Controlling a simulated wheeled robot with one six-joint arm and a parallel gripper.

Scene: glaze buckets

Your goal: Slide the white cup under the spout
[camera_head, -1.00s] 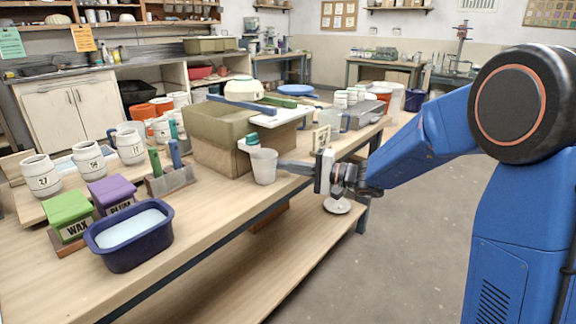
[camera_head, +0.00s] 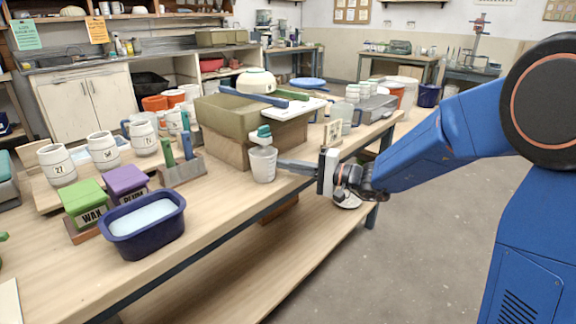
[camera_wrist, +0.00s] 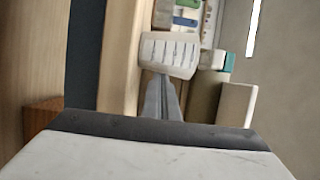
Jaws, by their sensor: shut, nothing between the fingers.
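The white cup (camera_head: 263,165) stands upright at the bench's front edge, before the olive basin (camera_head: 222,118). The teal-and-white spout (camera_head: 262,134) sticks out from the basin's front, directly above the cup in the head view. My gripper (camera_head: 282,165) is shut and empty, with its fingertips at the cup's right side. They look to be touching it or very close. In the wrist view the ribbed cup (camera_wrist: 168,55) is just past my fingertips (camera_wrist: 161,82), and the teal piece (camera_wrist: 229,62) beside it looks like the spout.
A wooden stand (camera_head: 218,150) carries the basin. A tool holder (camera_head: 181,172), a navy tub (camera_head: 143,226) and green and purple boxes stand to the left. A small sign (camera_head: 333,132) stands behind my gripper. The bench front between cup and tub is clear.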

